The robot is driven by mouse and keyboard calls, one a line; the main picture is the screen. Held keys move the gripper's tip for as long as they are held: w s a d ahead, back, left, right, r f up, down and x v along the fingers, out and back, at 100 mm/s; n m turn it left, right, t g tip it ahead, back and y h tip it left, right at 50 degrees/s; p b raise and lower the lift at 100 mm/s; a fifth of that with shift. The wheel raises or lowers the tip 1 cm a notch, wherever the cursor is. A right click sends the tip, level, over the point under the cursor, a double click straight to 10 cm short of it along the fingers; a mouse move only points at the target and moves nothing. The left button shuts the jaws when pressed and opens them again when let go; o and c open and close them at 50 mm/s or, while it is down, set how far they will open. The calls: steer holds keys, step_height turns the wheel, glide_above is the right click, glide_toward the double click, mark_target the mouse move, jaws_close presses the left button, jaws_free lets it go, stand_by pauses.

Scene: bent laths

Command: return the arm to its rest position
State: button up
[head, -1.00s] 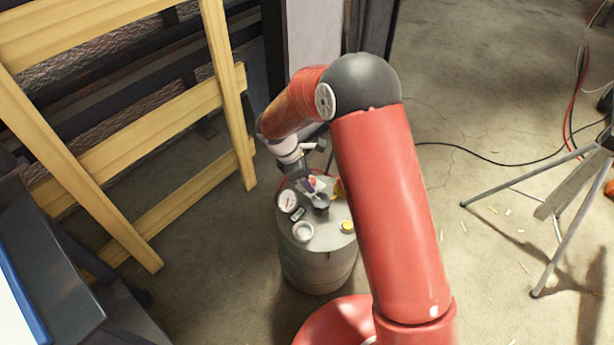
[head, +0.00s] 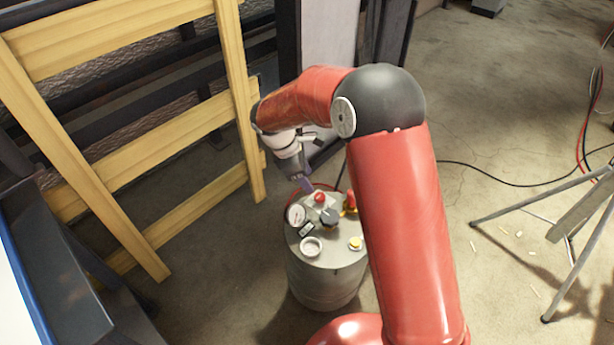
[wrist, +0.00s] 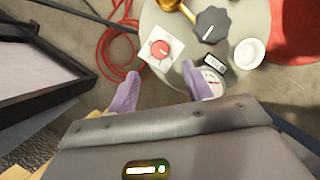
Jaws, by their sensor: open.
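My gripper (head: 305,183) hangs just above and behind the left back of a grey drum-shaped tank (head: 326,282). In the wrist view the two purple fingers of my gripper (wrist: 162,92) are spread apart with nothing between them. The tank top (wrist: 178,70) lies below and beyond them. On it are a red button on a white plate (wrist: 160,48), a black knob (wrist: 212,24), a round gauge (wrist: 212,82) and a white cup-like ring (wrist: 250,52). The right finger overlaps the gauge in the wrist view; I cannot tell whether they touch.
A yellow wooden frame (head: 150,157) stands close on the left of my gripper. A metal tripod stand (head: 570,225) is at the right. A red hose (wrist: 110,42) lies coiled on the floor behind the tank. Open concrete floor (head: 490,100) stretches at the back right.

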steer(key=shift+r, duration=0.1)
steer(key=s+d+r+m+t+y, duration=0.1)
steer(key=s+d+r+m, duration=0.45)
steer(key=r, duration=0.25)
steer(key=s+d+r+m+t+y, duration=0.1)
steer(key=s+d+r+m, duration=0.35)
steer(key=d+r, duration=0.3)
steer(key=s+d+r+m+t+y, duration=0.1)
steer(key=s+d+r+m, duration=0.1)
steer(key=s, duration=0.6)
steer(key=s+d+r+m+t+y, duration=0.1)
steer(key=s+d+r+m+t, duration=0.1)
steer(key=s+d+m, duration=0.2)
steer(key=s+m, duration=0.3)
steer(key=s, duration=0.1)
steer(key=shift+d+m, duration=0.3)
